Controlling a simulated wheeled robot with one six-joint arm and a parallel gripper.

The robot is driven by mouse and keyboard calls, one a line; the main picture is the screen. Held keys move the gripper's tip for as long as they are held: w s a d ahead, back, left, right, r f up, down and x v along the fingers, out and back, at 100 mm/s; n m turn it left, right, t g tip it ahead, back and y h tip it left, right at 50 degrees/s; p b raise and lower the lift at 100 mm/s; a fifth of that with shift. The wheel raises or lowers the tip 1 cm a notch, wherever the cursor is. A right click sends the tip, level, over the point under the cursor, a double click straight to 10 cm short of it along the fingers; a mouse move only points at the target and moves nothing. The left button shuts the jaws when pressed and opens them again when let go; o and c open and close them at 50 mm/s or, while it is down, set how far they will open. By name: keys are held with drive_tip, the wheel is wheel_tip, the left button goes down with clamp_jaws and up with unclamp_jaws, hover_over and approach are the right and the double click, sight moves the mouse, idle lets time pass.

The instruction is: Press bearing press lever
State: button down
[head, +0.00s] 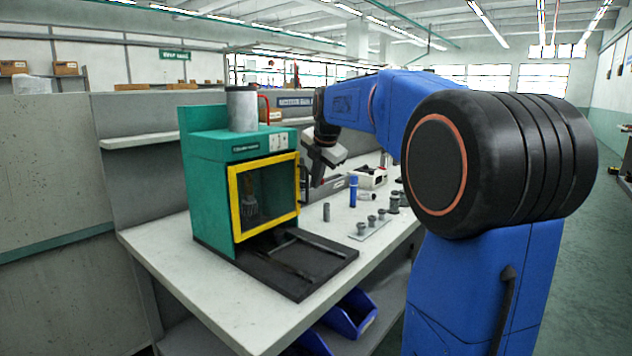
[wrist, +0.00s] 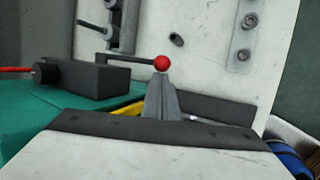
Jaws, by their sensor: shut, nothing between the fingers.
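The green bearing press (head: 212,180) stands on the bench at left in the head view, with a yellow-framed window in front and a grey cylinder on top. In the wrist view a lever with a red ball knob (wrist: 161,63) sticks out on a thin dark rod. My gripper (wrist: 160,76) is shut and empty. Its grey fingertips appear right at the knob's lower edge; I cannot tell whether they touch. In the head view my gripper's end is beside the press's right side, and its fingertips are hard to make out.
A black base plate (head: 290,262) lies before the press. Right of it on the bench (head: 225,290) stand a grey cylinder (head: 326,212), a blue cylinder (head: 353,191) and a plate with several pegs (head: 369,230). Blue bins (head: 350,313) sit below.

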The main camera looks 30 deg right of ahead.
drive_tip(key=shift+r, duration=0.15)
drive_tip(key=shift+g, duration=0.7)
drive_tip(key=r, duration=0.4)
drive_tip(key=w+r, duration=0.1)
drive_tip(key=r, duration=0.1)
drive_tip(key=shift+a, duration=0.15)
drive_tip(key=shift+r, duration=0.75)
drive_tip(key=v, duration=1.7)
drive_tip(key=shift+a+r, duration=0.2)
drive_tip(key=shift+a, duration=0.15)
drive_tip(key=shift+s+f, duration=0.1)
